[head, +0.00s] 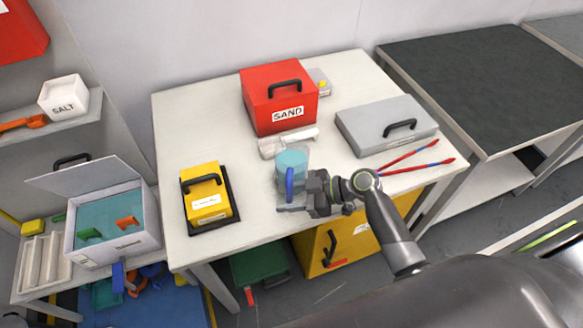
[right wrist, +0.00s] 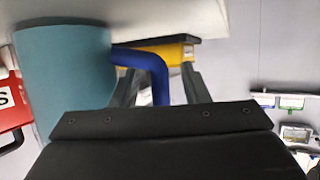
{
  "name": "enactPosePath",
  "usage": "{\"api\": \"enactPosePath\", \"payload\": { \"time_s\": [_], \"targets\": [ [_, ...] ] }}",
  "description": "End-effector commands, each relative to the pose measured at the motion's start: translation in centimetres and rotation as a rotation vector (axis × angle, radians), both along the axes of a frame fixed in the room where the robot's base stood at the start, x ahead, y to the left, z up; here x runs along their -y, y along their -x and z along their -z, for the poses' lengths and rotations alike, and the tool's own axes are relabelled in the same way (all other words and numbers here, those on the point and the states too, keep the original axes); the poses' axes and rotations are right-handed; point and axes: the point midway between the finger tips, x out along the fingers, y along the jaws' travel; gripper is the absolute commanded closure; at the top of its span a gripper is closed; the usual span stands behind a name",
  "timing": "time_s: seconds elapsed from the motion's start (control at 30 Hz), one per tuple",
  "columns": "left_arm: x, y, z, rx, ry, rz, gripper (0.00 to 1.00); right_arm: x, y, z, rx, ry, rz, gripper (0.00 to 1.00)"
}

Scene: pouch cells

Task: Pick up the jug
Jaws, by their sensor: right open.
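The jug (head: 292,163) is a teal, partly clear vessel with a blue handle (head: 290,184). It stands upright near the front edge of the white table. My right gripper (head: 291,196) is open at the handle, on the front side of the jug. In the right wrist view the teal jug body (right wrist: 62,75) fills the left, and the blue handle (right wrist: 155,75) reaches between the two open fingers (right wrist: 162,88). Whether a finger touches the handle I cannot tell. My left gripper is not in view.
On the white table (head: 240,248) are a red SAND box (head: 262,112) behind, a yellow case (head: 207,205) at left, a grey case (head: 372,132) and red-blue tongs (head: 425,162) at right. A pale roll (head: 288,141) lies close behind the jug. Table space left of the jug is clear.

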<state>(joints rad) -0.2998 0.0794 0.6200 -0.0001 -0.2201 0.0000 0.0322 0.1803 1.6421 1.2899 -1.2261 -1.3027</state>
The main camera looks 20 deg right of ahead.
Motion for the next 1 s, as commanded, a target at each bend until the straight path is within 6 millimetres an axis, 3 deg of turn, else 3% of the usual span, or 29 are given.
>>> {"api": "enactPosePath", "payload": {
  "time_s": [0.1, 0.43, 1.0],
  "targets": [
    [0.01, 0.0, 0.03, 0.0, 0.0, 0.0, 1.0, 0.03, 0.0, 0.01, 0.0, 0.0, 0.0, 0.59],
    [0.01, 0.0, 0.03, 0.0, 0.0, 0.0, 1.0, 0.05, 0.02, 0.0, 0.0, 0.0, 0.0, 1.0],
    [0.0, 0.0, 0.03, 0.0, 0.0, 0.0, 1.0, 0.06, 0.02, 0.0, -0.001, 0.0, 0.0, 1.0]
  ]
}}
